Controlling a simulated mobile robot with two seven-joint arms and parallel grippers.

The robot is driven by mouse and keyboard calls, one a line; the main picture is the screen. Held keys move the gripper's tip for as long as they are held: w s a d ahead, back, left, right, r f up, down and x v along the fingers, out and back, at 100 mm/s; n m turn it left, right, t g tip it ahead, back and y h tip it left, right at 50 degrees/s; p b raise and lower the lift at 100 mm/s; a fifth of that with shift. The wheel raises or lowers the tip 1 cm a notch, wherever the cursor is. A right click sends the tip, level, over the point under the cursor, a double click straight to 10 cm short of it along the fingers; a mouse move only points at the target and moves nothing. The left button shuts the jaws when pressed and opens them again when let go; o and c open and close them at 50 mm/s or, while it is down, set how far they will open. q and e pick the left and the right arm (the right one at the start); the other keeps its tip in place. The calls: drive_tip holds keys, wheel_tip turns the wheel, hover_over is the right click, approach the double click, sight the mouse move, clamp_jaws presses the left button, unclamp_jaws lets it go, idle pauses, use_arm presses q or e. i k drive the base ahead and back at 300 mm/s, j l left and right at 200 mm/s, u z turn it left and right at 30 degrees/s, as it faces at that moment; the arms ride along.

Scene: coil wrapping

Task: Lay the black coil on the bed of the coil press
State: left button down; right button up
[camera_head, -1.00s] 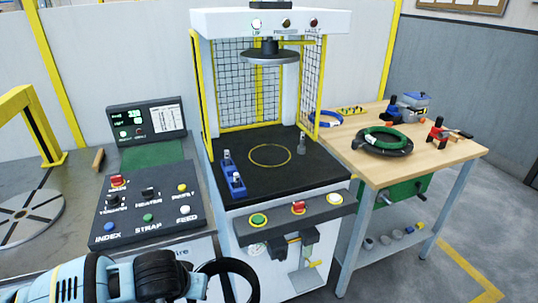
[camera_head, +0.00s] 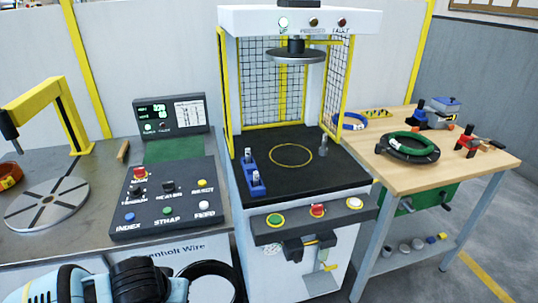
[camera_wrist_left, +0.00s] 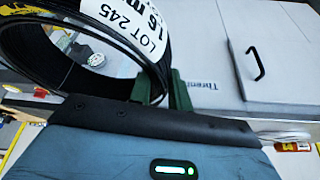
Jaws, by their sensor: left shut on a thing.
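The black coil (camera_head: 212,266) is a thin ring at the bottom of the head view, in front of the machines and cut off by the picture edge. In the left wrist view the coil (camera_wrist_left: 35,55) carries a white label reading LOT 245. My left gripper (camera_wrist_left: 165,88) has its green fingers shut on the coil's rim. The coil press bed (camera_head: 322,180) is a black top with a yellow circle (camera_head: 291,155), which is empty. The coil is outside the press, in front and left of it. The round press plate (camera_head: 296,57) is raised above the bed. My right gripper is out of view.
A blue fixture with pins (camera_head: 254,178) stands on the bed's left, and a grey pin (camera_head: 323,146) on its right. Yellow posts and mesh flank the bed; its front is open. A control panel (camera_head: 165,215) is left. A wooden bench (camera_head: 455,168) at right holds a green-and-black ring.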

sight(290, 154)
drive_tip(key=i+l+u, duration=0.1)
drive_tip(key=l+u, duration=0.65)
drive_tip(key=l, duration=0.8)
drive_tip(key=l+u, duration=0.1)
drive_tip(key=l, duration=2.2)
